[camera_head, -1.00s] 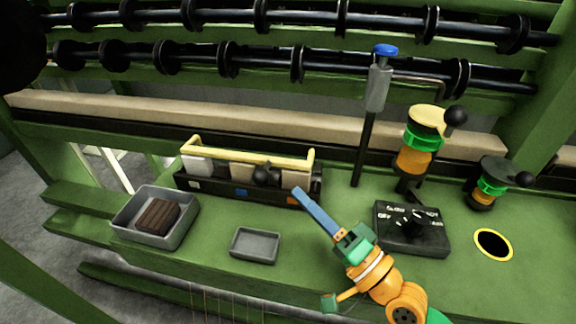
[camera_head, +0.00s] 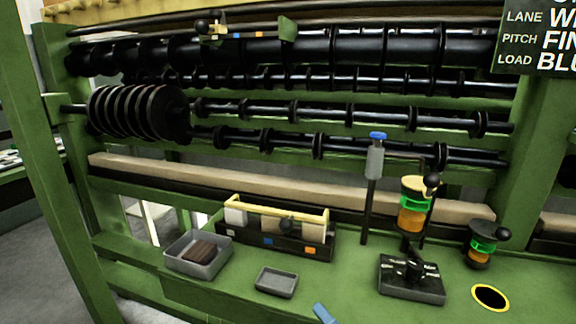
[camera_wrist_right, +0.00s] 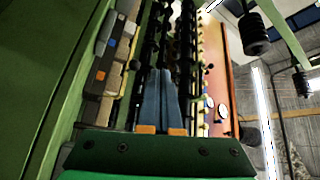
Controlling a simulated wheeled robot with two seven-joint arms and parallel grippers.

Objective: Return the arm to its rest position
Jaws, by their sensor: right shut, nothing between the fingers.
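My right gripper (camera_head: 323,314) shows only as a blue fingertip at the bottom edge of the head view, in front of the green bench. In the right wrist view its two blue fingers (camera_wrist_right: 163,98) lie side by side, shut, with nothing between them. The green gripper body fills the bottom of that view. The rest of my right arm is out of the head view. My left gripper is not in view.
On the bench are a grey tray with a brown block (camera_head: 199,251), a small grey tray (camera_head: 276,282), a black box with a yellow handle (camera_head: 275,239), a black control box (camera_head: 411,279) and a blue-topped post (camera_head: 375,160). Black spool rows (camera_head: 320,112) stand behind.

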